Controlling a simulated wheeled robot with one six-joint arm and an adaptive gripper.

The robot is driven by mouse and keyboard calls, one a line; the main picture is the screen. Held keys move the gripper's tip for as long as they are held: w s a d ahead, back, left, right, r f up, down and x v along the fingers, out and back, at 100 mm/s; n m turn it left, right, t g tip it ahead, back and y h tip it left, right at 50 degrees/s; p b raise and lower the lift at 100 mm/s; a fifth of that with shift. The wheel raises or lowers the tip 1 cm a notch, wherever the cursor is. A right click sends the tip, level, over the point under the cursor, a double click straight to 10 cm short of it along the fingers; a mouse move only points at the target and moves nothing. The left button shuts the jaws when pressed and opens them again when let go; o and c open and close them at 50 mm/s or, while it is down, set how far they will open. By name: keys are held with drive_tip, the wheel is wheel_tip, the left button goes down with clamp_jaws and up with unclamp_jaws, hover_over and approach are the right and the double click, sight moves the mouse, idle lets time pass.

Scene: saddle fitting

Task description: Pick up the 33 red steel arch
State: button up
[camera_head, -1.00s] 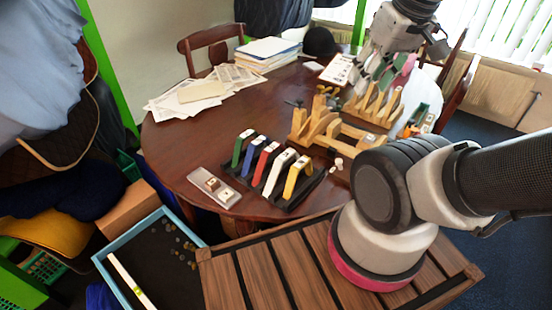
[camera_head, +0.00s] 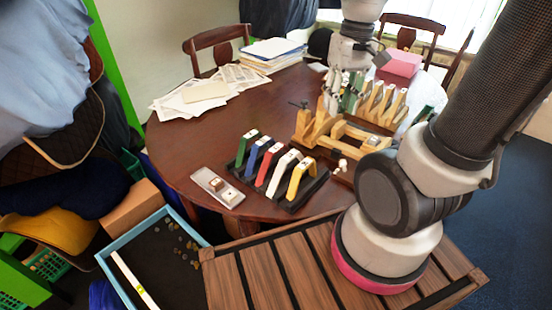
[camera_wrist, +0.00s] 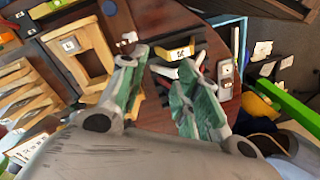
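The red arch (camera_head: 268,166) stands in the middle of a dark rack (camera_head: 314,188) on the round table, between a blue arch (camera_head: 256,155) and a white arch (camera_head: 283,172). Its number is too small to read. My gripper (camera_head: 343,101) is above the wooden fixtures, behind and right of the rack, apart from the arch. In the wrist view my gripper (camera_wrist: 161,66) has its green fingers spread, with nothing held. The yellow arch (camera_wrist: 181,52) with a label shows beyond the fingers; the right finger hides much of the rack.
A wooden frame (camera_head: 362,136) stands right of the rack. A grey tray (camera_head: 217,188) lies left. Papers (camera_head: 205,90) cover the back left.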

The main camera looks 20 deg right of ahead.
sight(276, 148)
drive_tip(key=w+a+f+m+g, duration=0.1)
drive_tip(key=w+a+f, duration=0.1)
drive_tip(key=f, duration=0.1)
drive_tip(key=w+a+f+m+g+y, duration=0.1)
drive_tip(key=w+a+f+m, duration=0.1)
drive_tip(key=f, duration=0.1)
drive_tip(key=w+a+f+m, duration=0.2)
drive_tip(key=w+f, duration=0.1)
drive_tip(key=f, duration=0.1)
drive_tip(key=shift+g+y, duration=0.4)
drive_tip(key=w+a+m, duration=0.1)
drive_tip(key=m, duration=0.1)
drive_tip(key=w+a+m, duration=0.1)
drive_tip(key=w, duration=0.1)
drive_tip(key=w+a+f+m+y, duration=0.1)
drive_tip(key=m, duration=0.1)
drive_tip(key=shift+w+a+f+m+t, duration=0.1)
drive_tip(key=shift+w+a+m+t, duration=0.1)
drive_tip(key=shift+w+m+t, duration=0.15)
drive_tip(key=shift+s+f+m, duration=0.1)
drive_tip(key=shift+m, duration=0.15)
drive_tip(key=shift+a+f, duration=0.15)
drive_tip(key=shift+f, duration=0.15)
drive_tip(key=x, duration=0.7)
clamp_jaws()
